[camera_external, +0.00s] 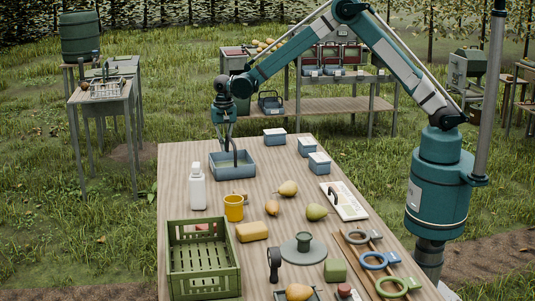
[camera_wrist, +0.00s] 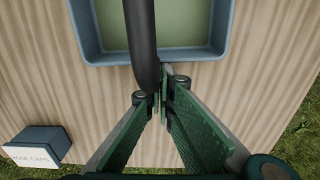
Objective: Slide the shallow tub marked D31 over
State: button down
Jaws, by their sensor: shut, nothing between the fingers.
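The shallow blue tub (camera_external: 236,172) lies flat near the far end of the wooden table, with a pale green inside. No D31 mark is readable. My gripper (camera_external: 229,146) points down at the tub from above. In the wrist view the tub's rim (camera_wrist: 90,56) crosses the top. My shut fingertips (camera_wrist: 160,100) show just below that rim in the picture. A dark rod (camera_wrist: 140,40) runs from the fingertips across the tub; I cannot tell what it belongs to. Contact between fingers and tub cannot be told.
Small white-lidded boxes (camera_external: 275,136) stand right of the tub. A white bottle (camera_external: 197,190) and yellow mug (camera_external: 234,208) stand nearer the camera. Pears (camera_external: 317,211), a green crate (camera_external: 204,283) and ring-handled tools (camera_external: 375,261) lie further forward. Bare table surrounds the tub.

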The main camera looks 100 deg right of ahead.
aim_at(226, 162)
jog(key=a, duration=0.8)
jog(key=shift+b, duration=0.3)
jog(key=shift+d, duration=0.85)
jog(key=shift+d+b, duration=0.3)
jog(key=shift+d, duration=0.8)
notch_tip(226, 162, up, 10)
jog(key=p, duration=0.1)
jog(key=shift+p, duration=0.3)
jog(key=shift+a+r, duration=0.1)
jog(key=shift+r, duration=0.05)
